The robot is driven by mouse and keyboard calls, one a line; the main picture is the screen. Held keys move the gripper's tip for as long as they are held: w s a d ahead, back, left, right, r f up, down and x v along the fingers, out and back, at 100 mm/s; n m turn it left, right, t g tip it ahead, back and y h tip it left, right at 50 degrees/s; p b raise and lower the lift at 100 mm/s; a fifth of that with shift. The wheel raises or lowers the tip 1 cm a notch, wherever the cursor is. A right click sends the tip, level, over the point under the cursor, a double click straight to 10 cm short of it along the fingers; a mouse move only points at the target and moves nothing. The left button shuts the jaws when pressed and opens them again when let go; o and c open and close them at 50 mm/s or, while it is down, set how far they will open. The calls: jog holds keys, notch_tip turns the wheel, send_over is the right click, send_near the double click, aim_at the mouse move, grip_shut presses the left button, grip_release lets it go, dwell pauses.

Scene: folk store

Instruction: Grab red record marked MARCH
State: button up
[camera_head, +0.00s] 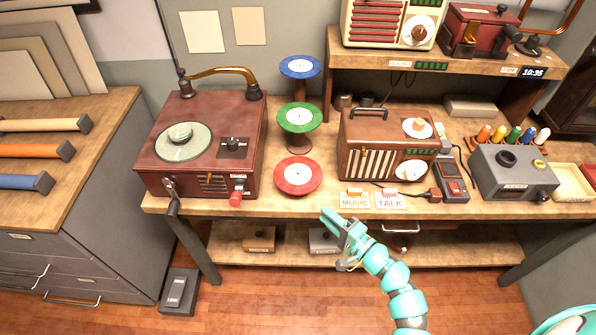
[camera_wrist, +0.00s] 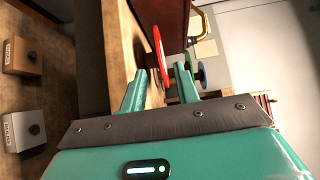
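The red record (camera_head: 298,176) with a white label stands on a holder at the front of the table, the lowest of three coloured records. Its lettering is too small to read. My gripper (camera_head: 341,220) is in front of the table edge, below and right of the red record, and apart from it. In the wrist view, my gripper (camera_wrist: 161,74) has its two fingers spread with nothing held. The red record (camera_wrist: 158,48) shows edge-on beyond the fingertips, roughly in line with the gap between them.
The green record (camera_head: 299,118) and blue record (camera_head: 300,66) stand behind the red one. A red-brown record player (camera_head: 205,150) is at left, and a wooden radio (camera_head: 365,145) at right. MUSIC (camera_head: 354,200) and TALK (camera_head: 390,201) cards lie near the front edge.

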aim_at(300, 194)
jog(key=p+x, duration=0.4)
jog(key=x, duration=0.5)
jog(key=shift+w+a+f, duration=0.1)
jog(key=shift+w+f, duration=0.05)
jog(key=shift+f, duration=0.05)
jog(key=shift+w+a+f, duration=0.15)
jog(key=shift+w+a, duration=0.15)
jog(key=shift+w, duration=0.05)
jog(key=shift+c, duration=0.4)
grip_shut()
